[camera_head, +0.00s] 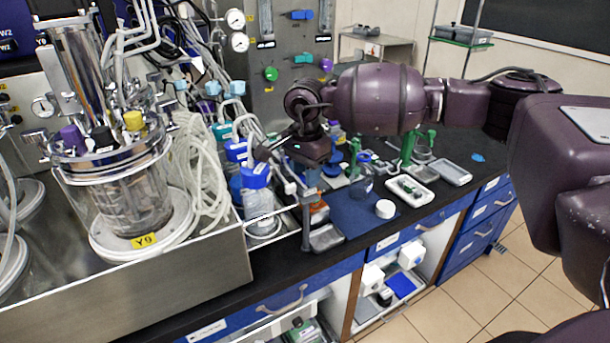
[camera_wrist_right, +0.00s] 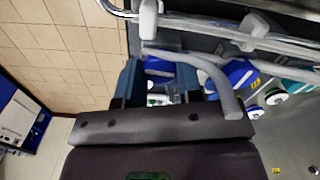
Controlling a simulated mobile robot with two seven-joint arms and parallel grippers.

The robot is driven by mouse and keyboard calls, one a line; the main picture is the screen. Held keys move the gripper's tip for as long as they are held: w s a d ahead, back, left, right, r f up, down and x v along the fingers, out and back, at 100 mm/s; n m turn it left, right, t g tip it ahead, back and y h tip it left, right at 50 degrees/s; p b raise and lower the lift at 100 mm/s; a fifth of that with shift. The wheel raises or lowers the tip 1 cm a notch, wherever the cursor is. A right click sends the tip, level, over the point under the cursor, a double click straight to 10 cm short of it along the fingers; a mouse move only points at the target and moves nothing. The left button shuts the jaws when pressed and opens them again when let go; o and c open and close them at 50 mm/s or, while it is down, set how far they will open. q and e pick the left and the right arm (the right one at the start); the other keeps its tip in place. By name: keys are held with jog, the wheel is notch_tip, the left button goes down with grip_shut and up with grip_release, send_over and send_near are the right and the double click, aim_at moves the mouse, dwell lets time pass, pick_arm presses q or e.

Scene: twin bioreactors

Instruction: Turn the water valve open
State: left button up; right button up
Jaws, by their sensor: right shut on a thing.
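A grey curved lever (camera_wrist_right: 213,78), which looks like the water valve's handle, crosses my right gripper (camera_wrist_right: 158,76) in the right wrist view. The arm hides the valve's body and the exact contact. My left gripper does not show.
A glass bioreactor (camera_head: 130,190) stands in a steel tray at the left. Blue-capped bottles (camera_head: 256,176) and tubing crowd close left of the gripper. A blue mat (camera_head: 352,219) with a white round lid (camera_head: 385,209) and small trays lie to the right. Drawers are below.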

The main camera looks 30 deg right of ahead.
jog(key=shift+n, duration=0.5)
jog(key=o, duration=0.9)
jog(key=shift+r, duration=0.3)
jog(key=shift+r+b, duration=0.3)
jog(key=shift+r, duration=4.85)
jog(key=shift+f, duration=0.1)
